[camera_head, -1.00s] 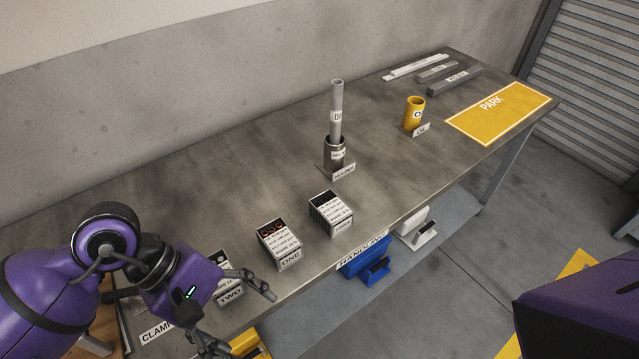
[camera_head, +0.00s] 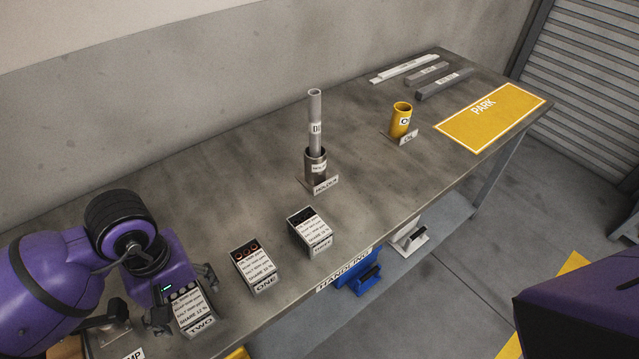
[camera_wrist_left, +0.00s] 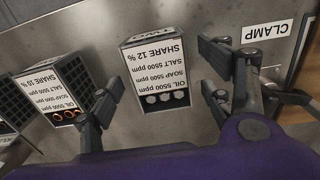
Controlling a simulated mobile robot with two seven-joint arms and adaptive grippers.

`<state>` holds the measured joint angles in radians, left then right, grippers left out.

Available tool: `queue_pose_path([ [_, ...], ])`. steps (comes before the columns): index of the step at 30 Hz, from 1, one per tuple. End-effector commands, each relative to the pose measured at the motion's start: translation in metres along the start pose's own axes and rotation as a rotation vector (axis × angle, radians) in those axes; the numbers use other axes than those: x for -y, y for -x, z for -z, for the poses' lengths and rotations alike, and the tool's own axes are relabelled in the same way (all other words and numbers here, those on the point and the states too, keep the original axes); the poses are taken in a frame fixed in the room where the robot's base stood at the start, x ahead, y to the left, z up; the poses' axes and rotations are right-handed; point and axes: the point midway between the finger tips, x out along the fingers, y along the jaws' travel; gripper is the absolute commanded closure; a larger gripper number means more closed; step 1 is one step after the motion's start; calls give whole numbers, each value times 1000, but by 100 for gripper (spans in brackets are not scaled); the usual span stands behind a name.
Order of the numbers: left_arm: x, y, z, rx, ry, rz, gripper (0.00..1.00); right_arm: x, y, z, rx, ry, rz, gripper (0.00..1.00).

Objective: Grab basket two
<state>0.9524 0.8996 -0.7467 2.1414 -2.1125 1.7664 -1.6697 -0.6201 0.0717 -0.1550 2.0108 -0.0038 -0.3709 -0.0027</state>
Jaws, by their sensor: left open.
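Basket two (camera_head: 195,312) is a small box with a white printed label, standing on the workbench at the front left in the head view. It also shows upside down in the left wrist view (camera_wrist_left: 158,72), with grey round items at its near end. My left gripper (camera_head: 184,296) is open, with fingers on either side of basket two in the head view. In the left wrist view its fingers (camera_wrist_left: 165,95) are spread left and right of the basket; I cannot tell whether they touch it. My right gripper is out of view.
Basket one (camera_head: 257,270), with red-ringed items, stands close to the right of basket two, and a third basket (camera_head: 311,232) beyond it. A grey holder (camera_head: 316,166) with a tube, a yellow cup (camera_head: 400,122) and the PARK mat (camera_head: 489,105) lie farther right.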

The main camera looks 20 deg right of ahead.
Motion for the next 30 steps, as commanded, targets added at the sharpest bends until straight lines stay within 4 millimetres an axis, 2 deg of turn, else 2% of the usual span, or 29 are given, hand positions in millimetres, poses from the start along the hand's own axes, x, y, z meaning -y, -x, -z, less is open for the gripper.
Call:
queue_pose_path([
  [4, 0, -13, 0, 0, 2, 0, 27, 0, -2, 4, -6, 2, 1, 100],
  [11, 0, -15, 0, -1, 1, 0, 27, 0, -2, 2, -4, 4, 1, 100],
  [26, 0, -14, 0, -1, 1, 0, 92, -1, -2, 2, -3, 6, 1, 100],
  [30, 0, -14, 1, -2, 1, -2, 93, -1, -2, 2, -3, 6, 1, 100],
])
